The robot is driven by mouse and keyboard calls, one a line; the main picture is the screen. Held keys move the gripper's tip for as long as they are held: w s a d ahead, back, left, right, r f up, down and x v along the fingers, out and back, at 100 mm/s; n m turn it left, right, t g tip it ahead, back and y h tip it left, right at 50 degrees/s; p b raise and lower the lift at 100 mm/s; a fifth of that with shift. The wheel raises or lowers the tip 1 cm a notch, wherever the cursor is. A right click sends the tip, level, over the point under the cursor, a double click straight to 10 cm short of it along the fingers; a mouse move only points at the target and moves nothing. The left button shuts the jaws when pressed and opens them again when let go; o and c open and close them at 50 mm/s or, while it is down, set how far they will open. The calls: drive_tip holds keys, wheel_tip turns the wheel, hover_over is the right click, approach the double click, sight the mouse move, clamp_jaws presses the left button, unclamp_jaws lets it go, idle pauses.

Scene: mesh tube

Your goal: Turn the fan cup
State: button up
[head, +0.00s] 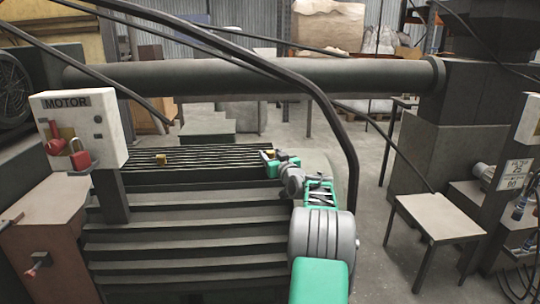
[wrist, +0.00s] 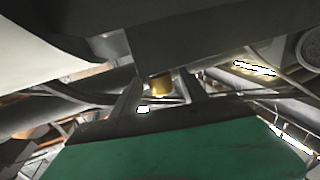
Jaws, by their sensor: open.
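A small brass cup (head: 268,154) is on top of the ribbed grey machine, at the right end of its slatted top, right by my gripper (head: 273,163). In the wrist view, a brass cup (wrist: 161,84) shows between the two dark fingers of my gripper (wrist: 160,92), with a gap on each side. My gripper is open, and I see no clear contact with the cup. A second brass cup (head: 161,159) stands at the left of the slatted top, away from my gripper. No label shows which is the fan cup.
A white MOTOR box (head: 79,130) with a red lever and red padlock stands at the left. A thick dark pipe (head: 250,77) crosses behind the machine. A black curved cable (head: 350,150) hangs close to my arm. A small table (head: 437,218) stands at the right.

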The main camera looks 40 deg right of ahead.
drive_tip(key=shift+w, duration=0.35)
drive_tip(key=shift+c, duration=0.4)
clamp_jaws()
